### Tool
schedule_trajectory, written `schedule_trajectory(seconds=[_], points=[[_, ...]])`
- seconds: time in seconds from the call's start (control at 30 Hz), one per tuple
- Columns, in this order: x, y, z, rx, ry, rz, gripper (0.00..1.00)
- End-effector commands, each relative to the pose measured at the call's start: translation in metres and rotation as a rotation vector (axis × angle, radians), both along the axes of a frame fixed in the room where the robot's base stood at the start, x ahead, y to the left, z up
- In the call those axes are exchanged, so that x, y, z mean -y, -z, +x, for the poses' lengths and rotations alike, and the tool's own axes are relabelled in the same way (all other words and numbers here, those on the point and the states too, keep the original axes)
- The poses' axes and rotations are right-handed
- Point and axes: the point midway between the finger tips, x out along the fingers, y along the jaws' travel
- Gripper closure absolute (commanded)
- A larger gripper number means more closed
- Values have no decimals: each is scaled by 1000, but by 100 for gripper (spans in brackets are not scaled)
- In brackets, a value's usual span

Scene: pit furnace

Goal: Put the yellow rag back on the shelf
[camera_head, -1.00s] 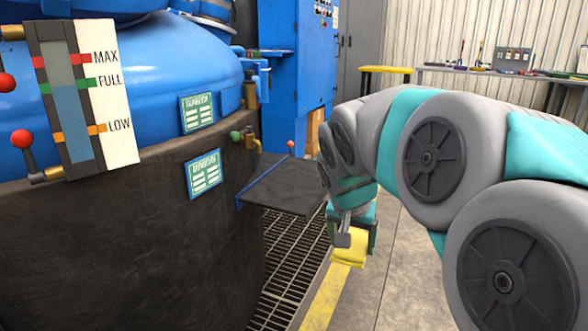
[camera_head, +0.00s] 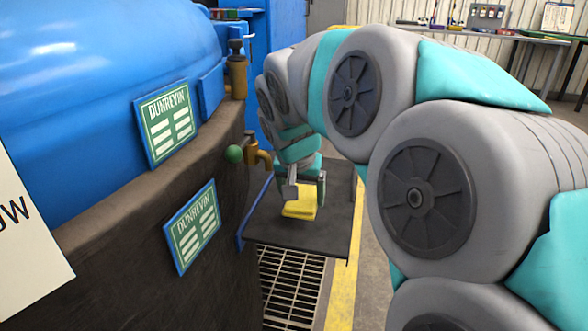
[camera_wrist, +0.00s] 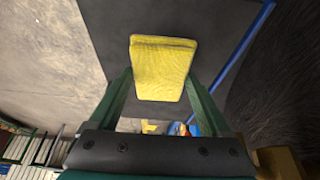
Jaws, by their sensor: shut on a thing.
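The yellow rag (camera_head: 301,203) is a small folded block held between the fingers of my gripper (camera_head: 305,188). It also shows in the wrist view (camera_wrist: 162,68), between the green fingers of my gripper (camera_wrist: 157,85). The dark flat shelf (camera_head: 330,225) with a blue side bar juts out from the furnace wall. The rag is over the middle of the shelf in the head view. I cannot tell whether the rag touches the shelf surface.
The blue furnace (camera_head: 110,60) with its dark curved wall (camera_head: 120,260) stands at the left. A brass tap with a green knob (camera_head: 234,154) sticks out beside the shelf. A floor grate (camera_head: 290,285) lies below. A workbench (camera_head: 500,32) stands at the back right.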

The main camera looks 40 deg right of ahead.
Motion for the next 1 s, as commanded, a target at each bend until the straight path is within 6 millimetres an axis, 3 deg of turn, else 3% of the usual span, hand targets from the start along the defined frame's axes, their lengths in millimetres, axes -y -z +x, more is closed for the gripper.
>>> schedule_trajectory(seconds=[0.7, 1.0], points=[[68, 11, 108, 1, 1, 1, 63], [85, 14, 132, 2, 1, -1, 63]])
